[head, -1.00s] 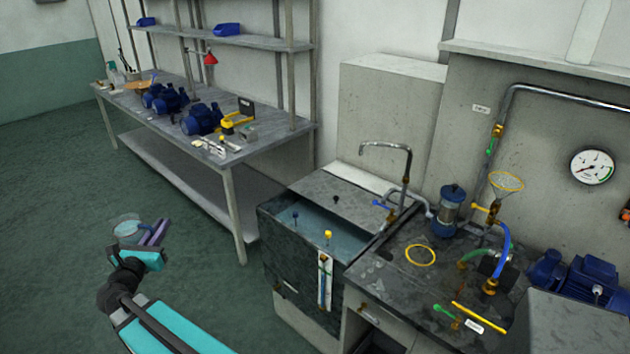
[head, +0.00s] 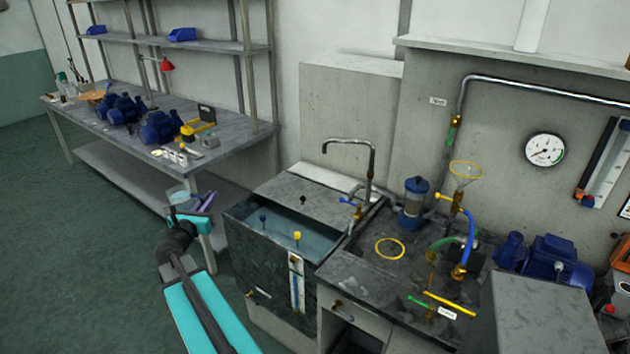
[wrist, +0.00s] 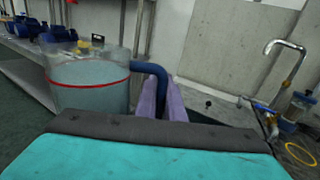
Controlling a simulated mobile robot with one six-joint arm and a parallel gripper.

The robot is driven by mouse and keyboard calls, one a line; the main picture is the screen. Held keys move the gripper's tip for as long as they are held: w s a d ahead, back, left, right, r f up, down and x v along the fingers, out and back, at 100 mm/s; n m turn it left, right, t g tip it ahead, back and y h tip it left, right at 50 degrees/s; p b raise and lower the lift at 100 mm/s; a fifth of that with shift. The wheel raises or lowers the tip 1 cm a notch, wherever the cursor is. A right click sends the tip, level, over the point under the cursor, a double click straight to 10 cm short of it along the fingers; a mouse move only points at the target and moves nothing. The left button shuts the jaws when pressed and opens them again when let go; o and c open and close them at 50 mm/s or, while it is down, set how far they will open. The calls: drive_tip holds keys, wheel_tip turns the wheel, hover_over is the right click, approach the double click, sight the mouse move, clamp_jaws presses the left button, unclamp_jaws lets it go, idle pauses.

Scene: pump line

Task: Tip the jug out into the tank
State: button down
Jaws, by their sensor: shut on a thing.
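The jug (wrist: 88,85) is clear with a red line around it and holds bluish liquid up to about that line. It stands roughly upright in the wrist view, and its blue handle (wrist: 185,85) is between the purple fingers of my gripper (wrist: 163,98). In the head view the jug (head: 181,196) is small, held in my gripper (head: 203,206) to the left of the tank. The tank (head: 268,268) is dark and open at the front part of its top, with water (head: 285,228) inside. The jug is apart from the tank.
A curved tap (head: 350,143) rises behind the tank. To the right, a dark bench (head: 375,268) carries a yellow ring, a funnel (head: 465,172) and hoses. A workbench (head: 180,143) with blue pumps stands behind my gripper at left. Floor shows at left.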

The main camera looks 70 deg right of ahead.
drive_tip(key=s+d+m+g+b, duration=0.2)
drive_tip(key=s+d+g, duration=0.3)
drive_tip(key=s+d, duration=1.9)
drive_tip(key=s, duration=0.3)
drive_tip(key=shift+s+d+f, duration=0.15)
drive_tip(key=shift+s+f, duration=0.05)
drive_tip(key=shift+f, duration=0.1)
drive_tip(key=shift+f, duration=0.15)
drive_tip(key=shift+s+f+n+p, duration=0.2)
drive_tip(key=shift+f+n+p, duration=0.25)
drive_tip(key=shift+f+n, duration=0.65)
drive_tip(key=shift+w+n+p, duration=0.1)
drive_tip(key=shift+n+p, duration=0.4)
drive_tip(key=shift+p, duration=0.25)
drive_tip(key=shift+w+r+n+p, duration=0.25)
drive_tip(key=shift+r+n+p, duration=0.95)
drive_tip(key=shift+p, duration=1.15)
drive_tip(key=shift+w+r+n+p, duration=0.15)
drive_tip(key=shift+w+n+p, duration=0.15)
drive_tip(key=shift+n+p, duration=0.5)
drive_tip(key=shift+w+r+n+p, duration=0.1)
drive_tip(key=shift+w+n+p, duration=0.15)
drive_tip(key=shift+n+p, duration=0.55)
